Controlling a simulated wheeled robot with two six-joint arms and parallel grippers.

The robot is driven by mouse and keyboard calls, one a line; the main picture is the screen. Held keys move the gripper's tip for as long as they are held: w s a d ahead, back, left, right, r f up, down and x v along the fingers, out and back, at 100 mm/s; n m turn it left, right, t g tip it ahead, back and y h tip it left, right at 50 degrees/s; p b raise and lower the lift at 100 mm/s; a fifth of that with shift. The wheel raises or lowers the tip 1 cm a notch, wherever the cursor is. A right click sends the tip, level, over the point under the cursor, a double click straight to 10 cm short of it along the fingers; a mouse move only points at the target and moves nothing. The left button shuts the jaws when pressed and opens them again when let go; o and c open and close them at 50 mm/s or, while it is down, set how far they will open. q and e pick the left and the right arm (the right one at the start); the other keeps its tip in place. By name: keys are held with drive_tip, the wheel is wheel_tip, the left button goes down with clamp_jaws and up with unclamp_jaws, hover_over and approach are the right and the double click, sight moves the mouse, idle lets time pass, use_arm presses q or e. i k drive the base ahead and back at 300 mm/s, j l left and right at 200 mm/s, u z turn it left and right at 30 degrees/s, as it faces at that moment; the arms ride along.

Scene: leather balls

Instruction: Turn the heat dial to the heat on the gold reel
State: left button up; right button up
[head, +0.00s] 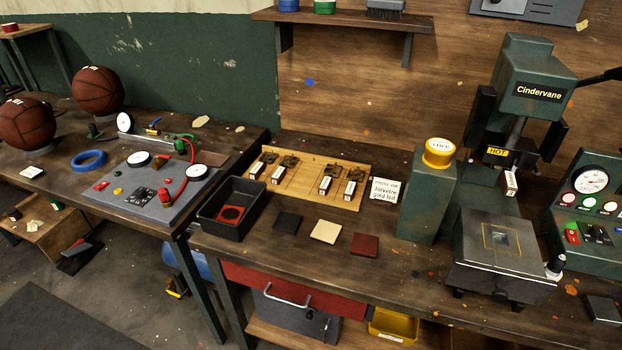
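The gold reel (438,152) sits on top of a green post at the right bench. Its pale top label has writing too small to read. The green control box (565,238) stands at the right edge, with a round white gauge (590,180), several lights and buttons, and a black control panel (597,234). I cannot tell for sure which control is the heat dial. A black knob with a pale base (555,265) stands at the right corner of the press bed. Neither of my grippers is in view.
The green Cindervane press (538,75) with a yellow HOT label stands behind its grey bed (501,250). A wooden stamp board (310,178), a black tray (233,206) and several leather squares lie left of the post. Basketballs rest far left.

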sight(597, 231)
drive_tip(key=z, duration=1.7)
drive_tip(key=i+j+u, duration=0.25)
drive_tip(key=j, duration=0.2)
drive_tip(key=i+j+u, duration=0.3)
drive_tip(key=j, duration=0.15)
drive_tip(key=k+l+z, duration=0.1)
drive_tip(key=z, duration=0.95)
